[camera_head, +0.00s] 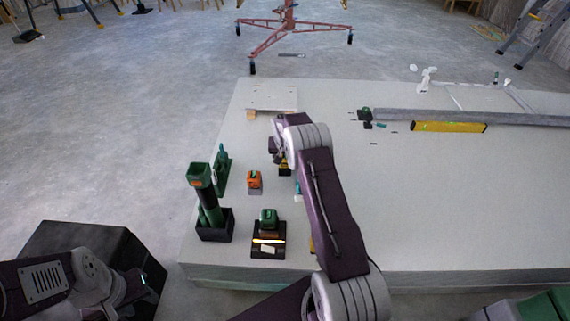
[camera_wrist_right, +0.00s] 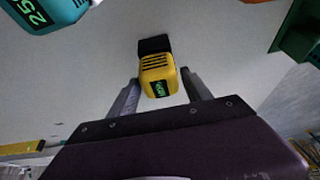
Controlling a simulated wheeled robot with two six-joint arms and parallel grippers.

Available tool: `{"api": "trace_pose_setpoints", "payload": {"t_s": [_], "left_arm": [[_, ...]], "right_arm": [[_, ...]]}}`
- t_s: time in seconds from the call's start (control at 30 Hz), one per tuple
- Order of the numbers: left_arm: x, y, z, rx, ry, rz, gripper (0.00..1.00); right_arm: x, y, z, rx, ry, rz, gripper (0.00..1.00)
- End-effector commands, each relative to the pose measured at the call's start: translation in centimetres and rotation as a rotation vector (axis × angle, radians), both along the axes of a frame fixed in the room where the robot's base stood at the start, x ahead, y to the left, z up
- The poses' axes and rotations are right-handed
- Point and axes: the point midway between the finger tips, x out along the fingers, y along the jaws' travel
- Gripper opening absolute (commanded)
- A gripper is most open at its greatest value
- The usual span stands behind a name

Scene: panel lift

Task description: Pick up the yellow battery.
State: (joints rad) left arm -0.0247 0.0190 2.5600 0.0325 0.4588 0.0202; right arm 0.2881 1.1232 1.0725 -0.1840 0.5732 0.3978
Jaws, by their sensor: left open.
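The yellow battery (camera_wrist_right: 158,75), with a black end and a small green display, lies between the two fingers of my right gripper (camera_wrist_right: 160,84) in the right wrist view. Small gaps show beside it, so the fingers look open and not closed on it. In the head view the yellow battery (camera_head: 284,169) shows only in part on the pale table, beneath my right gripper (camera_head: 277,150), whose arm hides much of that area. My left gripper (camera_head: 138,287) is open at the lower left, away from the table, above a black box.
An orange battery (camera_head: 255,180) and a charger (camera_head: 268,247) bearing a green battery stand left of my right arm. A green tool (camera_head: 200,178) stands upright in a black holder. A teal battery (camera_wrist_right: 45,12) is near the yellow one. A yellow level (camera_head: 449,127) lies farther right.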

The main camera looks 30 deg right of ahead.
Motion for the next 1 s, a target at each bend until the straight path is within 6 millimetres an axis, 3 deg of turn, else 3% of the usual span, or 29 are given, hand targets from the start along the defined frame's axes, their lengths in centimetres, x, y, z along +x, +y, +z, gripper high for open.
{"api": "trace_pose_setpoints", "payload": {"t_s": [0.03,0.17,0.2,0.47,0.73,1.0], "left_arm": [[0.0,0.0,0.0,0.000,0.000,0.000,0.42],[0.0,0.0,0.0,0.000,0.000,0.000,0.42],[0.0,0.0,0.0,0.000,0.000,0.000,0.42],[0.0,0.0,0.3,0.000,0.000,0.000,0.42],[0.0,0.0,3.6,0.000,0.000,0.000,0.42],[0.0,0.0,6.6,0.000,0.000,0.000,0.42]], "right_arm": [[0.0,0.0,0.0,0.000,0.000,0.000,0.40],[0.0,0.0,0.0,0.000,0.000,0.000,0.04],[0.1,0.0,0.1,0.000,-0.002,0.000,0.00],[0.1,0.0,0.5,-0.001,-0.003,0.000,0.00],[0.1,0.0,5.3,0.000,-0.005,0.000,0.00],[-6.2,-2.9,9.0,0.001,0.000,-0.004,0.00]]}}
